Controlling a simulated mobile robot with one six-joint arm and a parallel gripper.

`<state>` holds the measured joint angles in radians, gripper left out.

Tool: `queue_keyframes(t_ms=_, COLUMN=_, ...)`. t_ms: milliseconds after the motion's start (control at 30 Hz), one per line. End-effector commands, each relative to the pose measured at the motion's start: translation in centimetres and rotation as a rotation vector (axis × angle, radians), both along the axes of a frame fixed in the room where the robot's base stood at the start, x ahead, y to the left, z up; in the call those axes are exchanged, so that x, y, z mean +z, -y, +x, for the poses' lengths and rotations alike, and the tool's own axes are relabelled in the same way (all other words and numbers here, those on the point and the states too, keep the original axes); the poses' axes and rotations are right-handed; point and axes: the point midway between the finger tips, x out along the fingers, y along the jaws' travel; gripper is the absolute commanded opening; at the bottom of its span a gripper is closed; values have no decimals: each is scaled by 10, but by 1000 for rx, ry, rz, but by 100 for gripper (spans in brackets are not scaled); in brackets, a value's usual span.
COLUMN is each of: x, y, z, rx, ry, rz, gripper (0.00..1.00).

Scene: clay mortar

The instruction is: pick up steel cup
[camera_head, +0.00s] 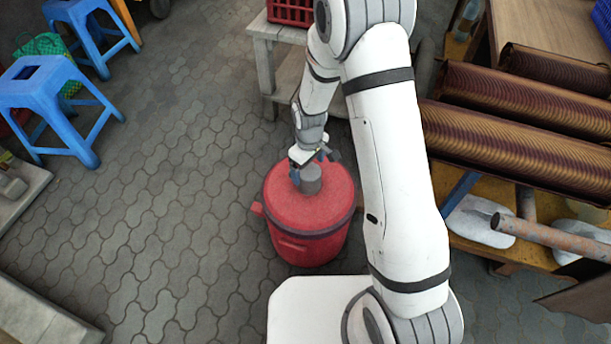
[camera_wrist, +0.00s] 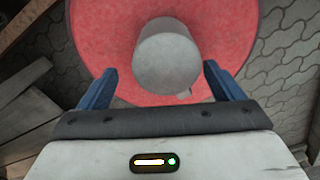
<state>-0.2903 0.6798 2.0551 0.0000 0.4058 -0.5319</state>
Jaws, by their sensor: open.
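The steel cup (camera_head: 311,178) is a small grey cylinder on the lid of a red round container (camera_head: 308,215). It also shows in the wrist view (camera_wrist: 167,58), upright on the red lid, between and a little beyond the fingertips. My gripper (camera_head: 322,155) reaches in from above and behind the cup in the head view. In the wrist view its two blue fingers (camera_wrist: 160,75) are spread wide, with a gap on each side of the cup. The cup's far side and base are partly hidden.
Blue stools (camera_head: 50,95) stand at the left on grey paving. A whitish wooden table with a red crate (camera_head: 291,12) is behind my arm. At the right are ridged brown rolls (camera_head: 520,110) and pipes (camera_head: 550,235) on a wooden stand. The paving left of the container is clear.

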Motion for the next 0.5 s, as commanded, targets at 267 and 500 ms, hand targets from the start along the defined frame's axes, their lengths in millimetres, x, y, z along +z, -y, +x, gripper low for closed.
queue_keyframes(t_ms=267, x=-43, y=-2, z=-8, rx=3, ry=-2, rz=-1, gripper=87)
queue_keyframes(t_ms=500, x=-46, y=-2, z=-8, rx=3, ry=0, rz=0, gripper=87)
